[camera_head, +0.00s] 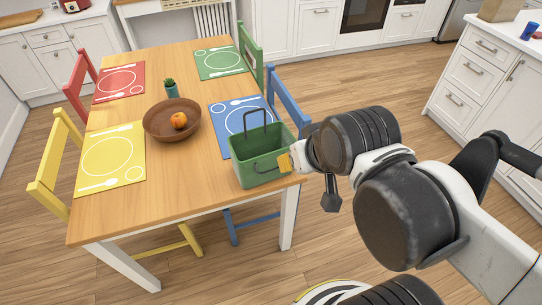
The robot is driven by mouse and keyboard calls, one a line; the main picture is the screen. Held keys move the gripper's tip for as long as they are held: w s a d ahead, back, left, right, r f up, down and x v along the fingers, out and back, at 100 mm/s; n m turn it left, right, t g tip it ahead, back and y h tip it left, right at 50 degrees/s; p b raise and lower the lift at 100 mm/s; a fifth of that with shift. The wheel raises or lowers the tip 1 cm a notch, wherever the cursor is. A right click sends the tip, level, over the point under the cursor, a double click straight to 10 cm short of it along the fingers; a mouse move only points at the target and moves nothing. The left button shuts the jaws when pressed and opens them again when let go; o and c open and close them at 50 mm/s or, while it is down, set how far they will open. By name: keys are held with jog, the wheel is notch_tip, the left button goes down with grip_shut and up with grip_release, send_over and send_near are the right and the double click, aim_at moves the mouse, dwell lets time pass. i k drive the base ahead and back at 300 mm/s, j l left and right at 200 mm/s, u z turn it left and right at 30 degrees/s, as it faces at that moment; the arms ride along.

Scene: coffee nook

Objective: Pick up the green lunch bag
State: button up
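The green lunch bag (253,168) stands upright on the near right corner of the wooden table (185,205). Its top is open and a dark handle loop stands up above it. Its left part overlaps the blue placemat (226,119). My gripper (298,158) is at the bag's right side, with a small yellow piece between them in the picture. The fingers are mostly hidden by the wrist and the angle, so I cannot tell whether they are open, shut, or touching the bag.
A brown bowl (158,124) with an orange fruit (179,121) and a small potted plant (171,88) stand mid-table. Yellow (107,166), red (119,83) and green (221,62) placemats lie around them. Chairs line both sides, including a blue chair (288,97) behind the bag.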

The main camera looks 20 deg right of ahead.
aim_at(255, 151)
jog(key=i+l+u, duration=0.1)
jog(key=l+u, duration=0.45)
jog(key=u, duration=0.2)
jog(key=l+u, duration=0.4)
jog(key=i+j, duration=0.05)
